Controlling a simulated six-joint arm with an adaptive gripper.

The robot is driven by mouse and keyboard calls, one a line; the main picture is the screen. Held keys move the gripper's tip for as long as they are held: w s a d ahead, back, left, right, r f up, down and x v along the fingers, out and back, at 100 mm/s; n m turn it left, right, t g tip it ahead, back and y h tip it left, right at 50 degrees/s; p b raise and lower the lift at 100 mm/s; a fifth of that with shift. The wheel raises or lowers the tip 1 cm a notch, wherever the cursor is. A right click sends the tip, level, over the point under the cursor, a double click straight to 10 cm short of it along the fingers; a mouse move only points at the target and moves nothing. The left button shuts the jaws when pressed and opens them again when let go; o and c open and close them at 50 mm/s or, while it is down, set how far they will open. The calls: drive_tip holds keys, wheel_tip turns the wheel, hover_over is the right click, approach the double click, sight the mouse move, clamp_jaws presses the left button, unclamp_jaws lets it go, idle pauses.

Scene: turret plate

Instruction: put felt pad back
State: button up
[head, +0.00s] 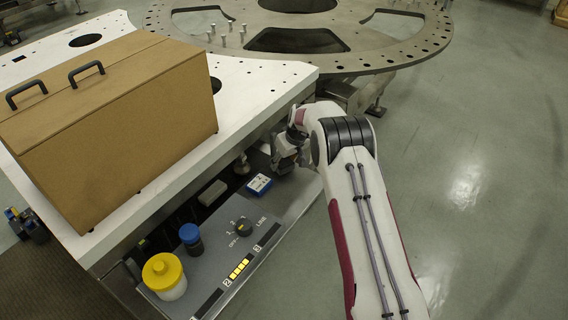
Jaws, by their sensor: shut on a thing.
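My gripper (284,158) is at the far end of an open drawer (225,265), beside the white table's edge. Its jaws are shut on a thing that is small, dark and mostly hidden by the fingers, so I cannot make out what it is. I cannot pick out the felt pad for sure. A pale grey block (212,192) lies in a dark part of the drawer, left of a small blue-and-white box (258,185). A grey metal piece with a round base (242,166) stands left of my gripper.
A brown case with black handles (115,120) fills much of the white table (255,75). A round metal plate (375,55) is behind. Floor at right is clear.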

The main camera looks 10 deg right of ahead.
drive_tip(key=shift+f, duration=0.55)
drive_tip(key=shift+f, duration=0.1)
drive_tip(key=o, duration=1.2)
drive_tip(key=shift+c, duration=0.2)
drive_tip(key=v, duration=1.2)
drive_tip(key=shift+s, duration=0.1)
